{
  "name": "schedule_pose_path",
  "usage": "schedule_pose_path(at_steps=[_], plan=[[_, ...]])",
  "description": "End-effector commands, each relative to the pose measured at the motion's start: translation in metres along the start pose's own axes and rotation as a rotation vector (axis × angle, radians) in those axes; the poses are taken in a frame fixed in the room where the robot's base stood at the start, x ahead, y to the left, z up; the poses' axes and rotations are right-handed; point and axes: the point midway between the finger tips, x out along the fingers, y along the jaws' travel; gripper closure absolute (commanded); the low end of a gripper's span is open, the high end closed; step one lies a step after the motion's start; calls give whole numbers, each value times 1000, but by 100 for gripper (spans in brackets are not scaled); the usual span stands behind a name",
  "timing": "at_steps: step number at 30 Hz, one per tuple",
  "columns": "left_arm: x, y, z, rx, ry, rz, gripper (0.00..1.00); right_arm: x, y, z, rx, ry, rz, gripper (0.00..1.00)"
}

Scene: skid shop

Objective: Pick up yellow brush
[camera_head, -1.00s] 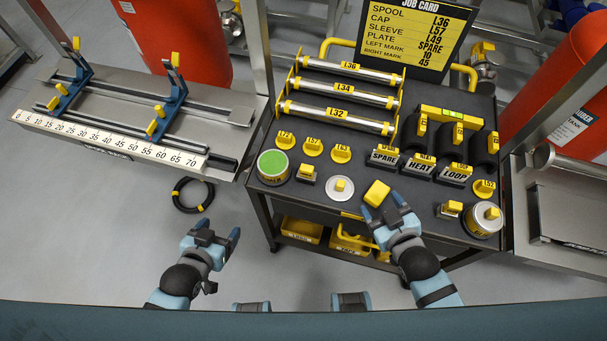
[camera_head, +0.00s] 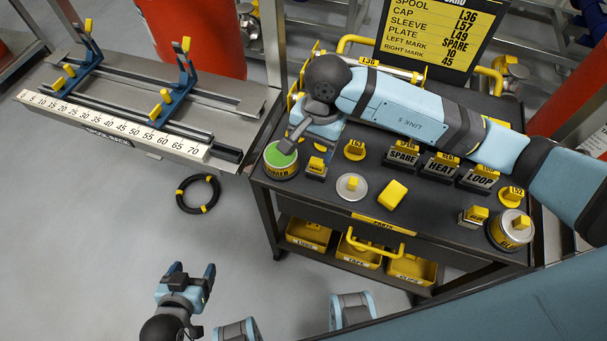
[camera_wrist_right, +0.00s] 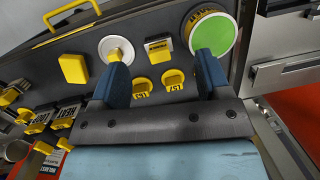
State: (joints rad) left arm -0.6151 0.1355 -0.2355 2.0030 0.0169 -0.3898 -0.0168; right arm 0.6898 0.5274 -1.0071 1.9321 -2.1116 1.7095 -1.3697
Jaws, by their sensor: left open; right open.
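I cannot tell for sure which item is the yellow brush. A small dark block with a labelled yellow top (camera_head: 317,166) stands near the cart's front left; it also shows in the right wrist view (camera_wrist_right: 158,47), just beyond my right fingertips. A plain yellow block (camera_head: 392,193) lies further right, at the left in the wrist view (camera_wrist_right: 73,68). My right gripper (camera_wrist_right: 162,70) is open and empty over the front left of the cart, partly hidden by its own wrist in the head view. My left gripper (camera_head: 192,271) is open and empty over the floor.
A green-topped can (camera_head: 281,160) stands close beside the right gripper. Yellow caps (camera_head: 355,149) and a white disc with a yellow knob (camera_head: 352,187) are close by. Labelled blocks (camera_head: 440,165) and another can (camera_head: 511,229) stand further right. A ruled rail bench (camera_head: 120,125) is left.

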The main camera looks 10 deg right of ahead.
Motion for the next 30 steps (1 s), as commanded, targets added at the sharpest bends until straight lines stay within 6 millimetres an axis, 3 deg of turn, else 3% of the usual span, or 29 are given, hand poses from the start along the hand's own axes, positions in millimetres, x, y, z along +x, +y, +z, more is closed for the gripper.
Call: schedule_pose_path(at_steps=[3, 7, 18, 25, 30], plan=[[3, 0, 3, 0, 0, 0, 26, -9, 8, -27, -44, 134, 68, 30], [2, 0, 2, 1, 1, 0, 26, -2, 11, -35, -54, 169, 92, 30], [0, -1, -1, 7, 1, -1, 26, 63, 16, -45, -53, 164, 88, 30], [0, -2, 0, 9, -3, -2, 26, 78, 16, -48, -53, 164, 88, 30], [-4, -2, -4, 12, -1, -3, 26, 102, 16, -56, -51, 162, 88, 30]])
